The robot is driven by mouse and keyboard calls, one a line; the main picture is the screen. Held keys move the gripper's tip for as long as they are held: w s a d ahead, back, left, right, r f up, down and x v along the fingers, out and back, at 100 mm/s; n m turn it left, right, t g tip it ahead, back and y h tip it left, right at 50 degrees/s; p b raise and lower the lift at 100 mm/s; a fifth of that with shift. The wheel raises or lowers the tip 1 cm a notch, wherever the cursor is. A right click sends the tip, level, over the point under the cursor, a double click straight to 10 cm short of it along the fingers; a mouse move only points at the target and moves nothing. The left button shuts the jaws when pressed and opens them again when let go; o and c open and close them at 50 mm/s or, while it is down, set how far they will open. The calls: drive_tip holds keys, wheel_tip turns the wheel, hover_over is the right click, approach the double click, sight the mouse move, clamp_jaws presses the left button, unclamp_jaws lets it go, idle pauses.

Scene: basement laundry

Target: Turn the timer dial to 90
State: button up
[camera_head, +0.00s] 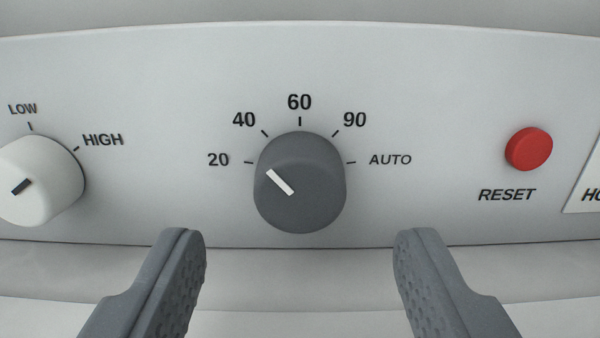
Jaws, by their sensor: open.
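The timer dial (300,185) is a dark grey round knob in the middle of a pale panel. Its white pointer mark slants to the upper left, toward the 40 tick. Printed labels run around it: 20, 40, 60, 90 and AUTO. The 90 label (355,120) is at the dial's upper right. My gripper (300,242) is open and empty. Its two grey fingers are spread wide, one to the lower left and one to the lower right of the dial, and neither appears to touch it.
A white knob (45,178) with LOW and HIGH labels is at the left edge. A red RESET button (529,149) is on the right. A white label (585,185) is cut off at the right edge. The panel is bare between these controls and the dial.

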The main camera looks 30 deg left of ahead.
sight(300, 207)
drive_tip(key=shift+b+x, duration=0.3)
drive_tip(key=shift+x, duration=1.45)
drive_tip(key=c, duration=1)
